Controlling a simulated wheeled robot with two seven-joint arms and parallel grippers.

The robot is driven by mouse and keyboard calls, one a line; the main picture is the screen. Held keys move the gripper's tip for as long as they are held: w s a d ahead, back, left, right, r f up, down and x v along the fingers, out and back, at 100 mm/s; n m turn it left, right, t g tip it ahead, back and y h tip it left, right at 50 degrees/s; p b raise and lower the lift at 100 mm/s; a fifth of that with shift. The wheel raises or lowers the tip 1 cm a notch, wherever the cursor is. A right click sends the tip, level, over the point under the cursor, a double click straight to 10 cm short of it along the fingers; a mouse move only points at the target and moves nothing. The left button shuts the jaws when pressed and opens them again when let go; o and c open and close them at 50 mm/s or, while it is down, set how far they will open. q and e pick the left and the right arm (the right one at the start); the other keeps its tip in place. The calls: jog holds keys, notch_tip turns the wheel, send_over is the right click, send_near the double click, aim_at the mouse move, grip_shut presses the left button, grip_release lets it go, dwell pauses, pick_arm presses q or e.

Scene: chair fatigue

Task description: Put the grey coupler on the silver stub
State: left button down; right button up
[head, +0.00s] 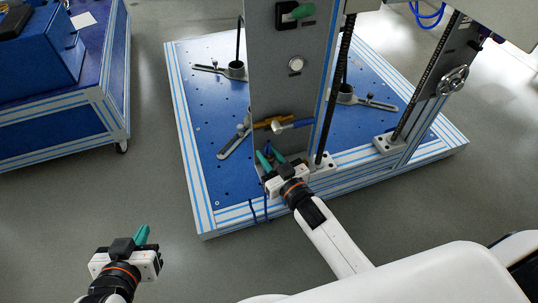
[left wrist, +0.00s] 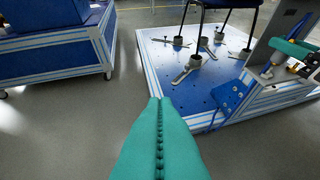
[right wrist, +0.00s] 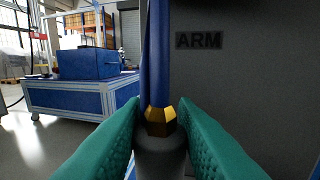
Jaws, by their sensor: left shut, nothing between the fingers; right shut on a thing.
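The grey coupler (right wrist: 160,158) is between the fingers of my right gripper (right wrist: 160,150). It has a brass nut and a blue hose on its end, and its far end is hidden. In the head view my right gripper (head: 268,158) is low in front of the grey panel, and its fingers largely hide the coupler. A silver stub (head: 278,128) with a blue part sticks out from the panel, a little above my right gripper and apart from it. My left gripper (head: 141,234) is shut and empty over the floor, left of the stand; its closed fingers fill the left wrist view (left wrist: 159,140).
A brass-coloured piece (head: 270,120) sits just above the stub. A blue bench (head: 110,100) stands at left; floor between is clear.

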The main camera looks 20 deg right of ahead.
dwell(0.7)
pick_arm(q)
jog(key=shift+s+a+f+g, duration=0.35)
jog(key=shift+s+f+g, duration=0.35)
jog(key=shift+s, duration=0.1)
jog(key=shift+s+f+p, duration=0.15)
jog(key=shift+s+p, duration=0.05)
jog(key=shift+p, duration=0.15)
dwell(0.3)
jog(key=shift+s+a+f+g+y, duration=0.15)
jog(key=shift+s+f+g, duration=0.1)
jog(key=shift+s+g, duration=0.15)
jog(key=shift+s+a+f+g+y, duration=0.1)
jog(key=shift+s+f+g+y, duration=0.05)
jog(key=shift+s+f+g, duration=0.15)
jog(key=shift+w+r, duration=0.1)
jog(key=shift+w+d+r+t, duration=0.2)
jog(key=shift+w+r+t, duration=0.35)
jog(key=shift+w, duration=0.2)
pick_arm(e)
jog(key=shift+f, duration=0.35)
pick_arm(q)
jog(key=shift+w+d, duration=0.1)
pick_arm(e)
jog(key=shift+f, duration=0.1)
